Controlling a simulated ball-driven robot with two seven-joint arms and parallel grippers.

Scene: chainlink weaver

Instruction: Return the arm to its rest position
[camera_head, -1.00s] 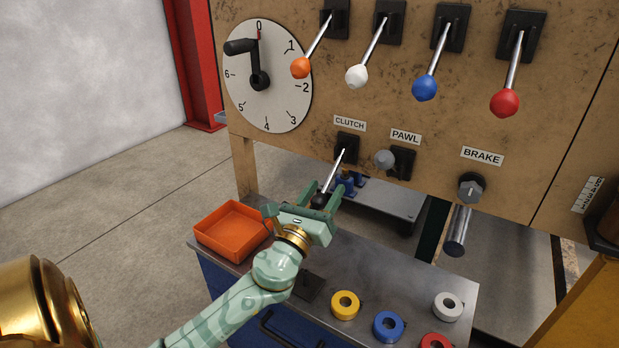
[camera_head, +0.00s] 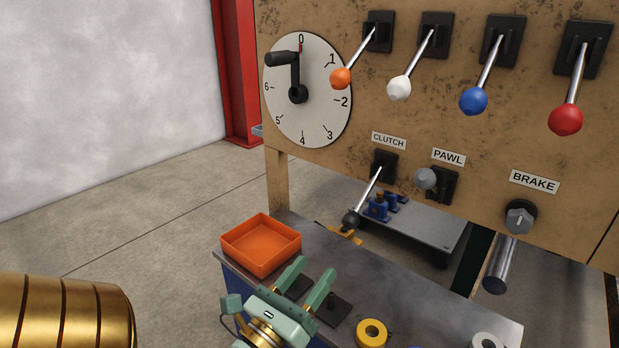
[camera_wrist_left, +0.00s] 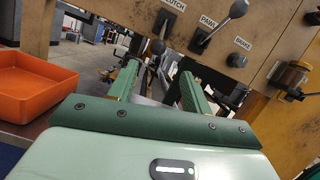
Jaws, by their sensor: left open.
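My left gripper (camera_head: 304,284) is low in the head view, over the metal bench top. Its green fingers are apart with nothing between them. In the left wrist view the two fingers (camera_wrist_left: 158,84) point toward the panel. The clutch lever (camera_head: 366,198), a metal rod with a black ball, hangs down from its slot beyond the fingertips. It stands free of the gripper, with a visible gap in the head view. In the left wrist view the clutch lever's black ball (camera_wrist_left: 157,47) shows just beyond the fingers. My right gripper is not seen.
An orange tray (camera_head: 262,262) sits on the bench left of the gripper. A yellow ring (camera_head: 371,333) lies to the right. The panel (camera_head: 380,110) carries a dial (camera_head: 320,100), orange, white, blue and red levers, a pawl knob (camera_head: 425,179) and a brake knob (camera_head: 519,217).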

